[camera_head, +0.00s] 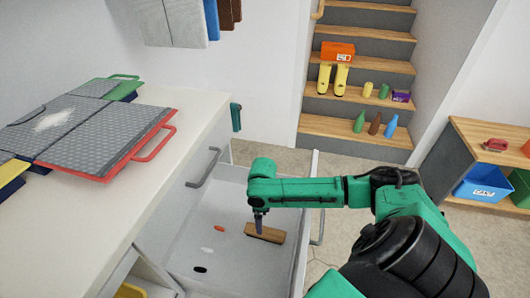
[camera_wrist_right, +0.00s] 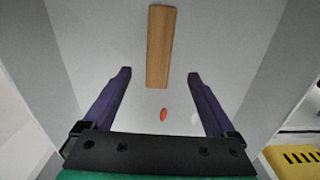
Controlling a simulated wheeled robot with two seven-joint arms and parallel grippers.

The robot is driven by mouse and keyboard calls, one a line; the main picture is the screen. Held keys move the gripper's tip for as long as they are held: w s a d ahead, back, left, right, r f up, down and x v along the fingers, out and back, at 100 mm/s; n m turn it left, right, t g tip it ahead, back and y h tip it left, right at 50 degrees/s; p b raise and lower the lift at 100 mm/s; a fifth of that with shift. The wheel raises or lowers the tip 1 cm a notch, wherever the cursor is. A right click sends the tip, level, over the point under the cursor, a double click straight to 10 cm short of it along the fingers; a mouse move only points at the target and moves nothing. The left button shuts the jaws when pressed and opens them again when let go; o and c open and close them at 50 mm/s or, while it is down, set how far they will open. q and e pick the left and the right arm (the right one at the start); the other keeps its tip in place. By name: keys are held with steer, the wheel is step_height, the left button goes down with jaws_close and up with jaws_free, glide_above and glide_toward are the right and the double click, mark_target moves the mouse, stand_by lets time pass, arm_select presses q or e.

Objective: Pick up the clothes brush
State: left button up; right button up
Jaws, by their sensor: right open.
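The clothes brush, a brown wooden block (camera_head: 264,233), lies in the open white drawer (camera_head: 190,245) in the head view. It also shows in the right wrist view as a long wooden bar (camera_wrist_right: 160,45) at the top centre, beyond the fingertips. My right gripper (camera_head: 259,222) points down into the drawer beside the brush's left end. In the right wrist view its purple fingers (camera_wrist_right: 158,74) are wide open with nothing between the tips. The brush's underside is hidden. My left gripper is in neither view.
A small red-orange item (camera_head: 219,229) and a black oval item (camera_head: 200,269) lie in the drawer. The drawer's walls surround the brush. The white counter (camera_head: 205,110) stands above at the left, carrying a grey-topped board with a red handle (camera_head: 152,145). Wooden stairs (camera_head: 357,127) rise behind.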

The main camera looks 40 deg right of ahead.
mark_target(265, 231)
steer(key=f+b, duration=0.1)
steer(key=f, duration=0.4)
steer(key=f+b, duration=0.1)
steer(key=f, duration=0.4)
steer(key=shift+s+d+f, duration=0.1)
steer(key=shift+s+d, duration=0.05)
steer(key=shift+d, duration=0.05)
jaws_close()
